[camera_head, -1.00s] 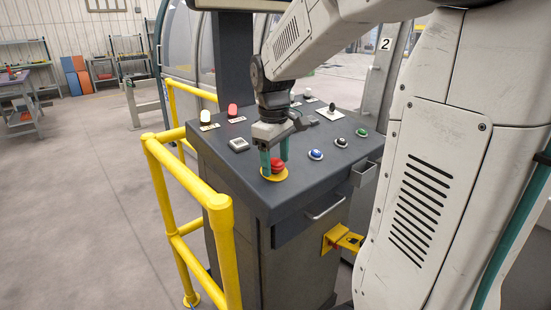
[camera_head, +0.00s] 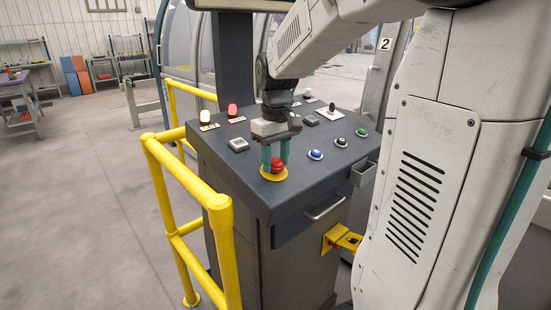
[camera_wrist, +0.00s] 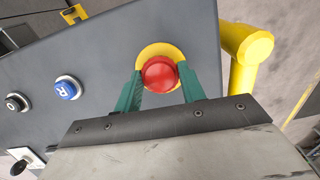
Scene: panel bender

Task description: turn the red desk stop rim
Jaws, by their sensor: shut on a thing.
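The red desk stop (camera_head: 278,166) is a round mushroom button on a yellow disc (camera_head: 274,178) at the front left corner of the grey desk. My gripper (camera_head: 275,162) is over it, pointing down, with its green fingers on either side of the red rim. In the wrist view the red stop (camera_wrist: 160,74) sits between the two fingertips of my gripper (camera_wrist: 160,78), which are shut on its rim. The yellow disc shows behind it. The far underside of the rim is hidden.
A yellow guard rail (camera_head: 219,215) stands close at the desk's left. A drawer handle (camera_head: 326,209) juts from the front.

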